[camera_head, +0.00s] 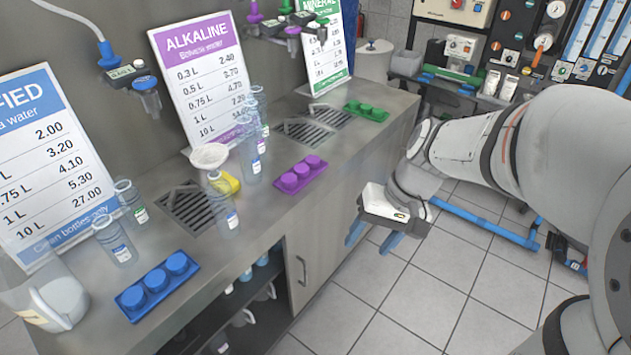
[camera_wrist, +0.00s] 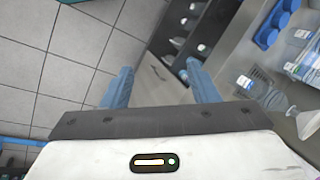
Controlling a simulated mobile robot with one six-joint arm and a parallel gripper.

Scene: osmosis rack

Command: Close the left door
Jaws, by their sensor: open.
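The cabinet under the counter has an open left compartment (camera_head: 245,315) showing dark shelves with bottles and jugs, also in the wrist view (camera_wrist: 183,42). No left door panel can be made out across it. To the right of the opening is a closed grey door panel (camera_head: 325,245) with a vertical handle (camera_head: 302,270); the handle also shows in the wrist view (camera_wrist: 158,73). My gripper (camera_head: 373,238) has blue fingers, open and empty, over the floor in front of the cabinet's right part. In the wrist view its fingertips (camera_wrist: 159,68) frame the handle, apart from it.
The counter carries a blue cap tray (camera_head: 157,285), a purple cap tray (camera_head: 300,174), a green cap tray (camera_head: 366,111), clear bottles (camera_head: 249,150), drain grates and price signs. Tiled floor (camera_head: 390,310) is clear before the cabinet. Blue pipes (camera_head: 485,222) run along the floor at the right.

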